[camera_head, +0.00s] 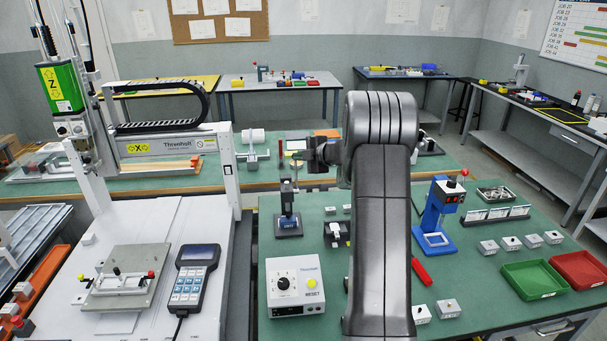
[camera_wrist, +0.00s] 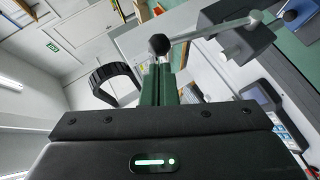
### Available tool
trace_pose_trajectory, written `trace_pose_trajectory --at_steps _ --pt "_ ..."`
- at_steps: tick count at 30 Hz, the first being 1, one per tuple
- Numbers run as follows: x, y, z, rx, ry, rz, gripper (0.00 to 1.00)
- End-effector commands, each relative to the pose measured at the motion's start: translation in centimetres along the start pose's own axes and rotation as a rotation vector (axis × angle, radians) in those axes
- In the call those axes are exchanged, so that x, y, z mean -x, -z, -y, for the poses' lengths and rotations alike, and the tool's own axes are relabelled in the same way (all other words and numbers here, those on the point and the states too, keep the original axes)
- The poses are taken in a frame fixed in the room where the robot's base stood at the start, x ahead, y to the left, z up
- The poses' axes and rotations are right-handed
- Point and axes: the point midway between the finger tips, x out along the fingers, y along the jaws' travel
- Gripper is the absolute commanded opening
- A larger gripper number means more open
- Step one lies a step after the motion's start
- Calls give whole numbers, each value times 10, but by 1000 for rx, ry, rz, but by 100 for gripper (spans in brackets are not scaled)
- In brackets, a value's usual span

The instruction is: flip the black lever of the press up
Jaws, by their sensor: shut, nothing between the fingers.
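The small press (camera_head: 288,222) stands on the green table, left of my arm, with a dark base and upright column. In the wrist view its grey head (camera_wrist: 243,42) is at upper right. A pale lever arm (camera_wrist: 207,32) runs from it to a black knob (camera_wrist: 158,44). My gripper (camera_wrist: 160,68) is shut and empty, its fingers pointing at the knob. The knob shows right at the fingertips; whether they touch I cannot tell.
A control box (camera_head: 296,286) with a dial stands in front of the press, and a small black device (camera_head: 337,234) is to its right. A handheld pendant (camera_head: 193,278) lies on the white gantry bed at left. A blue press (camera_head: 435,215) stands right of my arm.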

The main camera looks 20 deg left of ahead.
Motion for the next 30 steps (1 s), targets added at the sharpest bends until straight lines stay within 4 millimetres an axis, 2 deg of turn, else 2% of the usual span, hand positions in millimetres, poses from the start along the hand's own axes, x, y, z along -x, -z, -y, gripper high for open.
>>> trace_pose_trajectory --at_steps 4,30 --pt "-3 -2 -5 -1 -1 0 0" --pt "-7 -4 -7 1 -2 1 0"
